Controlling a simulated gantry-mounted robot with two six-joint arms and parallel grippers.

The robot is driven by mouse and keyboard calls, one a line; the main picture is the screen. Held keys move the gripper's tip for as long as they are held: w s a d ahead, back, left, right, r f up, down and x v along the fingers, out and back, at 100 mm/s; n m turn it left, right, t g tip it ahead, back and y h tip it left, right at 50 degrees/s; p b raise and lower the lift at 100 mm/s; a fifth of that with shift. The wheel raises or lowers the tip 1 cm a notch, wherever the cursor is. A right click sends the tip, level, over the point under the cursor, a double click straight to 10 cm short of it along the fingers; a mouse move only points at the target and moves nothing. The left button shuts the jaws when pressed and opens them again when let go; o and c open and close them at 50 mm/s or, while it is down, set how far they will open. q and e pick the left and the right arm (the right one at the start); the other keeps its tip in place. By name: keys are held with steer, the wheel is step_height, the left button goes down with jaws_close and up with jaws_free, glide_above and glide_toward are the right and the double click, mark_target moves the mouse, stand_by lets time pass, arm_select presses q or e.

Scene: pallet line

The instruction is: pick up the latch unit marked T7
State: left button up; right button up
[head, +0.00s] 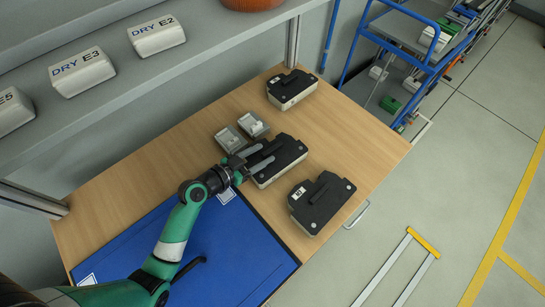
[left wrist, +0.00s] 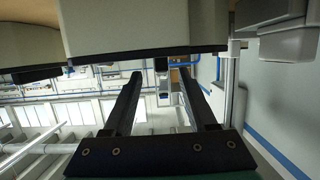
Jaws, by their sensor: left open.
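Three black-topped latch units with pale sides lie on the wooden bench: a back one (head: 290,86), a middle one (head: 288,154) and a front one (head: 321,204). The front unit has a small white label too small to read surely; I cannot make out T7 on any. My left gripper (head: 264,156) is open over the middle unit, its two grey fingers covering part of that unit's top. I cannot tell whether they touch it. My right gripper is not in view.
Two small grey trays (head: 229,139) stand just behind the middle unit. A blue mat (head: 235,245) covers the bench's near left. A shelf (head: 115,97) with white boxes marked DRY runs above at left. A blue trolley (head: 402,45) stands behind. Bare wood (head: 345,135) lies to the right.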

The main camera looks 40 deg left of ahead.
mark_target(270, 150)
arm_select(q)
steer(key=x, duration=0.3)
steer(key=shift+w+f, duration=0.1)
steer(key=shift+w, duration=0.15)
steer(key=shift+s, duration=0.1)
jaws_close()
stand_by(1.0)
